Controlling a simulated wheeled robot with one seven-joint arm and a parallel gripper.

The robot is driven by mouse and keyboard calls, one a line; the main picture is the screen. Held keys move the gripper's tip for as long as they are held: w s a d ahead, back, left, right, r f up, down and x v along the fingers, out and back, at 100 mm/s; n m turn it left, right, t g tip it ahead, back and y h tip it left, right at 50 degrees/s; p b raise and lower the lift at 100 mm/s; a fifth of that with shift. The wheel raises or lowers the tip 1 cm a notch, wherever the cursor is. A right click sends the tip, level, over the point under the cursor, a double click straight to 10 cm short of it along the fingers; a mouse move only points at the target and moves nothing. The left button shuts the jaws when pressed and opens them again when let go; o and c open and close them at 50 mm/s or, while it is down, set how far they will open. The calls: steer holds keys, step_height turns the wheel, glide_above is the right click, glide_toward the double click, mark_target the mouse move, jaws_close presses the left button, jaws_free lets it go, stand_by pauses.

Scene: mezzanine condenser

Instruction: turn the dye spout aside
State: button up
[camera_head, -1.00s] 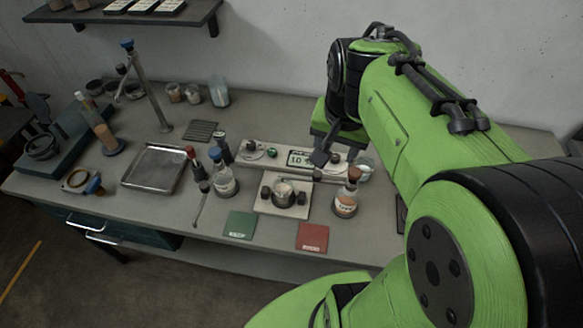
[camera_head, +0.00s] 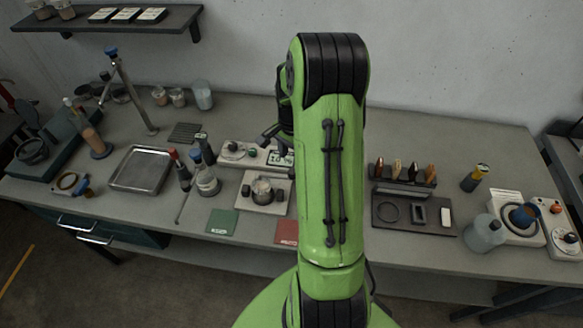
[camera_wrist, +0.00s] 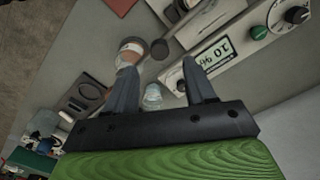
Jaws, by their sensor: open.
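My gripper (camera_head: 274,138) is partly hidden behind my arm in the head view, above the back of the bench near the controller with a lit display (camera_head: 281,158). In the wrist view my gripper (camera_wrist: 160,67) is open, with two dark fingers apart and nothing held. A brown-capped bottle (camera_wrist: 131,48) and a clear glass vessel (camera_wrist: 153,98) lie beyond and between the fingers. The pale block with the metal cup (camera_head: 264,189) stands in front of the controller. I cannot clearly pick out the dye spout; my arm covers part of that area.
A green mat (camera_head: 222,221) and a red mat (camera_head: 287,231) lie at the front edge. A metal tray (camera_head: 142,168) lies farther left, a dark tool holder (camera_head: 413,212) right. Free bench surface lies behind the holder.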

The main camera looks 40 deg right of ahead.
mark_target(292, 171)
step_height(292, 171, down, 6)
steer(key=shift+f, duration=0.1)
jaws_close()
stand_by(0.4)
